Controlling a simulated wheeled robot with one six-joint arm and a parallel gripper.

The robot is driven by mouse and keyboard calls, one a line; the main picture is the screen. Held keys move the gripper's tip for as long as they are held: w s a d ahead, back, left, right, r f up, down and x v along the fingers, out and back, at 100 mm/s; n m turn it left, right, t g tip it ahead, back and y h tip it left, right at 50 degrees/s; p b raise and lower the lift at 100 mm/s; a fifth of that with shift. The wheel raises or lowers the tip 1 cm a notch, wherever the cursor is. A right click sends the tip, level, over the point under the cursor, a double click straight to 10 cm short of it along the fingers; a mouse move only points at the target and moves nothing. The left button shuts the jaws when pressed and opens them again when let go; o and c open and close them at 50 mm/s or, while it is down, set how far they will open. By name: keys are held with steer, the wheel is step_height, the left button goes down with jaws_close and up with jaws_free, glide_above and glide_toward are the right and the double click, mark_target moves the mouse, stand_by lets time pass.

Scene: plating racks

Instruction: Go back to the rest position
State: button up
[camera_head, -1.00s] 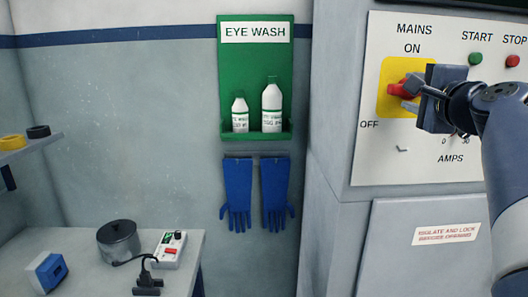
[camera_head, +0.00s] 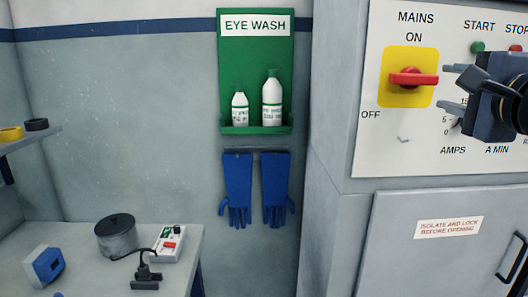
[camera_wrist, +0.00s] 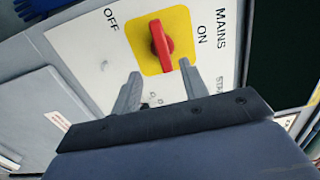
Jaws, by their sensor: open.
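My gripper (camera_head: 452,88) is open and empty at the right of the head view, in front of the control panel (camera_head: 385,150). It is to the right of the red mains switch handle (camera_head: 413,78), which sits on a yellow plate (camera_head: 399,95). The handle lies level in the head view and is clear of the fingers. In the wrist view, my two fingers (camera_wrist: 158,90) are spread apart below the red handle (camera_wrist: 161,45), with a gap between them and it. Part of the panel's lettering and dial is hidden behind my gripper.
A grey cabinet door (camera_head: 425,255) with a warning label is below the panel. To the left are a green eye wash holder (camera_head: 255,55) with two bottles and blue gloves (camera_head: 238,185) on the wall. A bench (camera_head: 95,235) at lower left bears a round pot (camera_head: 116,238) and small devices.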

mark_target(414, 77)
steer(key=w, duration=0.3)
steer(key=w+p, duration=0.1)
steer(key=w, duration=0.3)
steer(key=w+p, duration=0.1)
steer(key=w, duration=0.3)
steer(key=shift+a+r, duration=0.1)
steer(key=shift+a, duration=0.15)
steer(key=shift+d+r+m+p, duration=0.1)
steer(key=shift+r+m+p, duration=0.1)
steer(key=shift+m+p, duration=0.55)
steer(key=shift+s+r+m+p, duration=0.3)
steer(key=shift+m+p, duration=0.35)
steer(key=shift+p, duration=0.25)
steer(key=shift+f+m+p, duration=0.15)
steer(key=shift+m+p, duration=0.95)
steer(key=shift+m, duration=0.4)
